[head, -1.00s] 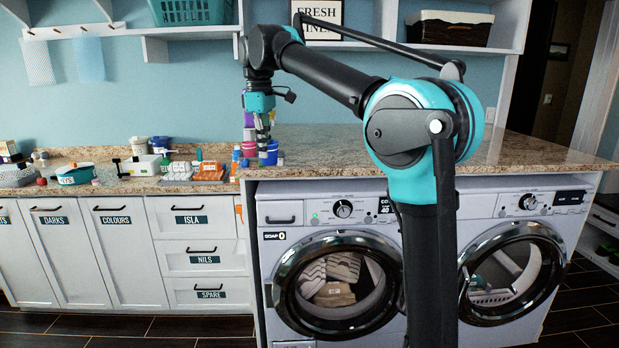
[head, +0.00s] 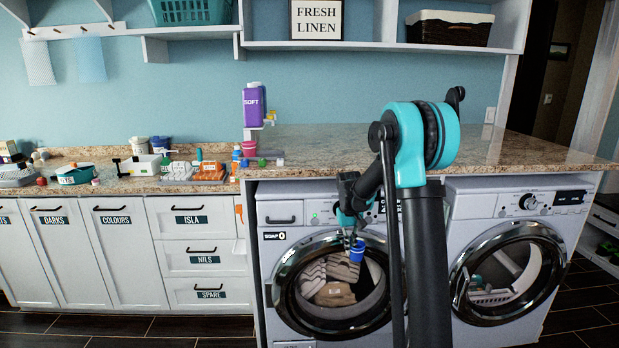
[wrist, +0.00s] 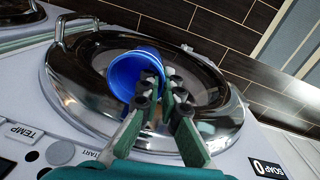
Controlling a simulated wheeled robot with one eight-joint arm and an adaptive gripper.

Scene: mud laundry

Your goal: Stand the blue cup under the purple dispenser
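The blue cup (head: 357,251) is in my gripper (head: 351,238), held in the air in front of the left washer's door. In the wrist view my gripper's fingers (wrist: 166,88) are close together on the wall of the blue cup (wrist: 128,74), whose open mouth faces the camera. The purple dispenser (head: 252,106), labelled SOFT, stands at the left end of the raised granite counter, against the wall. A spout-like part sticks out at its lower right. My gripper is well below and to the right of it.
A pink cup (head: 249,149) and small coloured items stand at the counter's left end, below the dispenser. The raised counter (head: 400,145) is clear to the right. The left washer (head: 335,290) is behind my gripper. Bottles and an orange tray (head: 209,172) are on the lower counter.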

